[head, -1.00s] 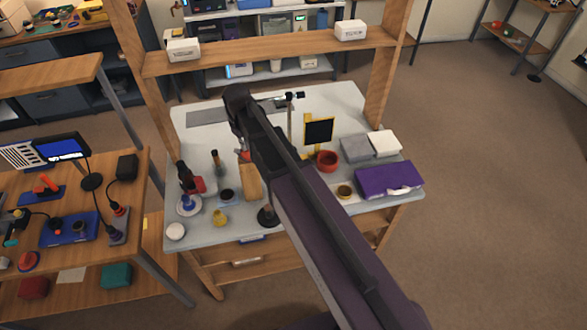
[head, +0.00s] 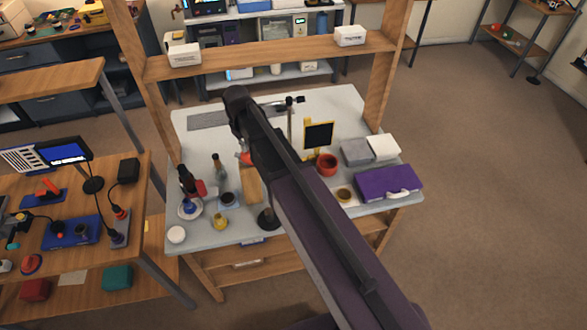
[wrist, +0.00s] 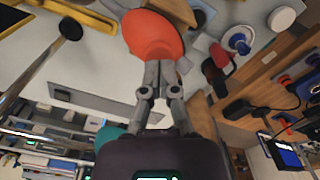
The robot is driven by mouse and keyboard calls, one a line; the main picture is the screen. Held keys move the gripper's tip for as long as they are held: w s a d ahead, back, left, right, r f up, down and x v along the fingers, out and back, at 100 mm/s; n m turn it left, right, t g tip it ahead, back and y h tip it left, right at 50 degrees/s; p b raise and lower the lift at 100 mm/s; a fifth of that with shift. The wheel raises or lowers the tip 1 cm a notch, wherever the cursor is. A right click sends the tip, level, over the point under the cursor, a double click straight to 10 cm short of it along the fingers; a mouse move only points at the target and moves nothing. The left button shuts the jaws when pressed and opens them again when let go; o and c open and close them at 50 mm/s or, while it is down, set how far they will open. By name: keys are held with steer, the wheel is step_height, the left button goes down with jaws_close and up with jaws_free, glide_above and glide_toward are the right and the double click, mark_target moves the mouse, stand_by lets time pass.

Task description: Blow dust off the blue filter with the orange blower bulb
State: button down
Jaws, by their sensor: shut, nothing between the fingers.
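The orange blower bulb (wrist: 150,36) is large at the top of the wrist view, just beyond my fingertips. Only a small part of the bulb (head: 244,158) shows beside my arm in the head view. My gripper (wrist: 166,68) is shut and empty, with its tips overlapping the bulb's lower edge in the picture. I cannot tell whether they touch it. A round blue piece, possibly the blue filter (wrist: 238,41), sits on a white dish right of the bulb. In the head view this blue piece (head: 190,207) is at the bench's front left. My arm hides the gripper there.
The pale bench (head: 290,215) also holds a red cup (head: 327,164), a yellow-framed dark panel (head: 319,136), a purple case (head: 389,183) and dark bottles (head: 187,179). A wooden shelf (head: 265,53) spans above the bench. The bench's back left is mostly clear.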

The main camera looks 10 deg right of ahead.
steer(key=shift+r+p, duration=0.6)
steer(key=shift+r, duration=0.25)
steer(key=shift+r+p, duration=2.5)
steer(key=shift+r, duration=0.1)
steer(key=shift+r+p, duration=0.7)
steer(key=shift+p, duration=0.15)
steer(key=shift+f, duration=0.2)
steer(key=shift+f+b, duration=3.1)
steer(key=shift+b, duration=0.25)
steer(key=shift+f, duration=0.2)
